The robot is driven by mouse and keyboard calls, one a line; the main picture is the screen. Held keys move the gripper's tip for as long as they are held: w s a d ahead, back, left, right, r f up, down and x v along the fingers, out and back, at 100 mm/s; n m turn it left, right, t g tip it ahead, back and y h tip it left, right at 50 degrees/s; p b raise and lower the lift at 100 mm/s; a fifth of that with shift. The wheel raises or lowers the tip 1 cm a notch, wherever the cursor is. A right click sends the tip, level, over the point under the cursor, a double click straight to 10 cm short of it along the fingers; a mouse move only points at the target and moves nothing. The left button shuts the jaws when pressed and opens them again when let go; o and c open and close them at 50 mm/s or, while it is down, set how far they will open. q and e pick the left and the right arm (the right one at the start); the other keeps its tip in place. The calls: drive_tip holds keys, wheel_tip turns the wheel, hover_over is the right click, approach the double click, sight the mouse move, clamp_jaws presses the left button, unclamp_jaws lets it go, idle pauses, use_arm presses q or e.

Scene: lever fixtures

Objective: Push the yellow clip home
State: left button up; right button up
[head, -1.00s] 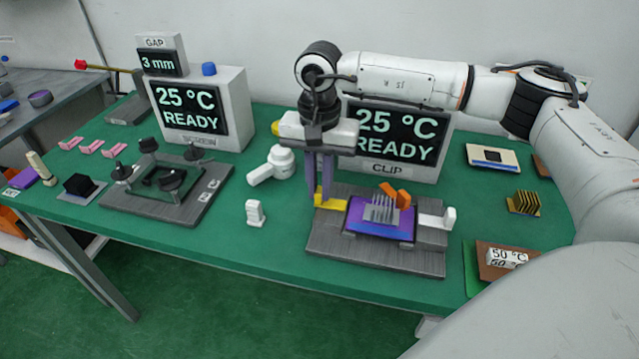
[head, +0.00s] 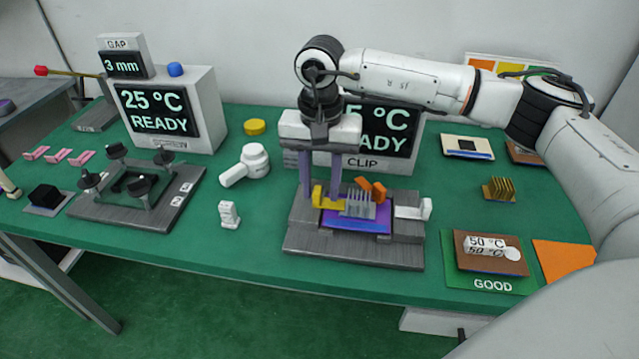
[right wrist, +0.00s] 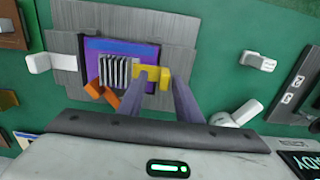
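The yellow clip (head: 328,200) lies at the left edge of the purple board (head: 355,219) on the grey fixture, its tongue reaching over the board toward the finned grey heat sink (head: 359,205). It also shows in the right wrist view (right wrist: 165,78). An orange lever (head: 371,189) stands tilted at the heat sink's far side. My right gripper (head: 320,197) points down over the clip, fingers apart, one on each side of the clip's raised block; I cannot tell whether either touches it. My left gripper is not in view.
A white stop (head: 412,211) stands at the fixture's right. The CLIP display (head: 385,130) is close behind my gripper and reads READY. A white handled tool (head: 248,165) and small white block (head: 229,214) lie left. The front table strip is clear.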

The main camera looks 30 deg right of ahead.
sight(320, 190)
drive_tip(key=shift+w+a+r, duration=0.1)
drive_tip(key=shift+r, duration=0.4)
wheel_tip(320, 190, up, 9)
drive_tip(key=shift+r, duration=0.15)
idle(0.4)
